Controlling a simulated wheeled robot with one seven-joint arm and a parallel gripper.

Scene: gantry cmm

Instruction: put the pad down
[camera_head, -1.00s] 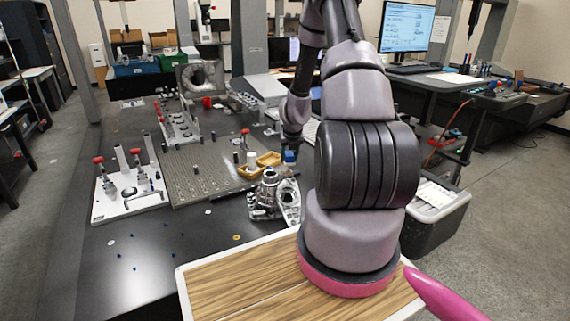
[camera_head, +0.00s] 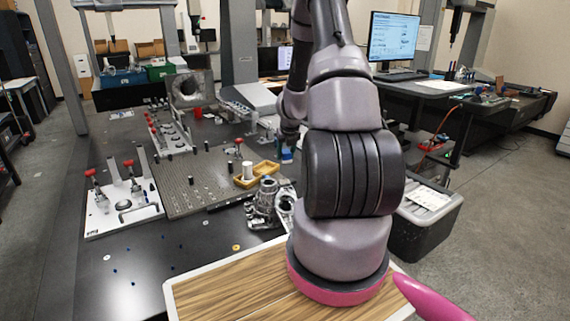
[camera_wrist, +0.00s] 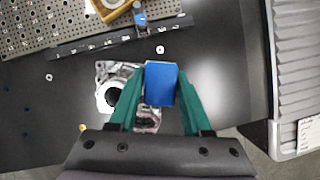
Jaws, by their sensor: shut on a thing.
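The blue pad (camera_wrist: 160,84) is held between the green fingers of my gripper (camera_wrist: 160,98), which is shut on it. The pad is above the black table (camera_wrist: 225,65), in front of a grey metal casting (camera_wrist: 107,94) that it partly covers in the wrist view. In the head view, the pad (camera_head: 287,154) shows as a small blue spot beside my arm, behind the casting (camera_head: 265,203) and right of the yellow tray (camera_head: 258,174). My arm hides much of the gripper there. I cannot tell the height of the pad above the table.
A perforated plate (camera_head: 195,190) lies left of the tray, with a dark bar (camera_wrist: 115,42) along its edge. A white fixture board (camera_head: 112,218) with red-knobbed clamps stands further left. A grey case (camera_wrist: 298,60) is at the right. Bare black tabletop lies between bar and case.

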